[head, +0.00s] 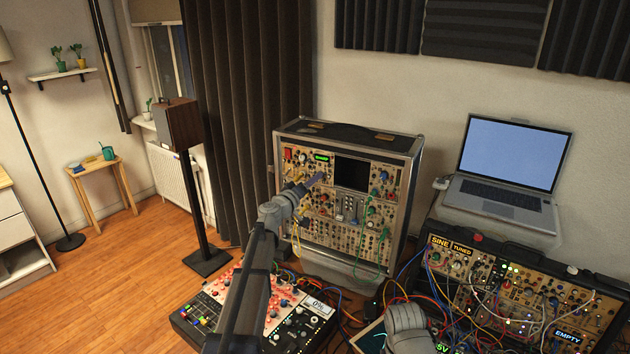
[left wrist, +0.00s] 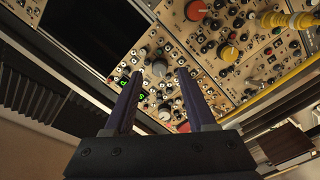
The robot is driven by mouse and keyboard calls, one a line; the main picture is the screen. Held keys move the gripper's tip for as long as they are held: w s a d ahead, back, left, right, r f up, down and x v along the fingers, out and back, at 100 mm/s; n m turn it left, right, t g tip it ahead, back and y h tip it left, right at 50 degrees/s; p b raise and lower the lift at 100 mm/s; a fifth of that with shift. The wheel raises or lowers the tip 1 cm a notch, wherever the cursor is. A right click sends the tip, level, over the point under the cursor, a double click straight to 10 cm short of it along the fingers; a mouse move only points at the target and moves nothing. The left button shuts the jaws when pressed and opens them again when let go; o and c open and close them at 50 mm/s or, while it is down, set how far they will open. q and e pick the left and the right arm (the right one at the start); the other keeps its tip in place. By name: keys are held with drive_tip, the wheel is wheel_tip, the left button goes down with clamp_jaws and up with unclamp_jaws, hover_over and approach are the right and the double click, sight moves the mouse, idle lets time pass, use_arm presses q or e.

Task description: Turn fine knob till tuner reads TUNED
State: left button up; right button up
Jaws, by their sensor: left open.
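The upright synth case (head: 412,190) stands at the middle of the head view, its panel full of knobs. A small green-lit display (head: 321,157) sits at its upper left; its text is too small to read surely. My left gripper (head: 318,179) is in front of the panel just below that display. In the left wrist view the open left fingers (left wrist: 160,77) point at the panel, with a grey knob (left wrist: 160,67) showing between their tips; I cannot tell whether they touch it. I cannot tell which knob is the fine knob. My right gripper is out of view.
A second synth case (head: 590,290) at the right has amber labels reading SINE and TUNED (head: 462,248), and tangled cables. A laptop (head: 500,195) stands behind it. A low panel with pads (head: 195,318) lies under my left arm. Yellow and green cables hang on the upright case.

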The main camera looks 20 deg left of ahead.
use_arm(q)
drive_tip(key=shift+x, duration=1.05)
clamp_jaws()
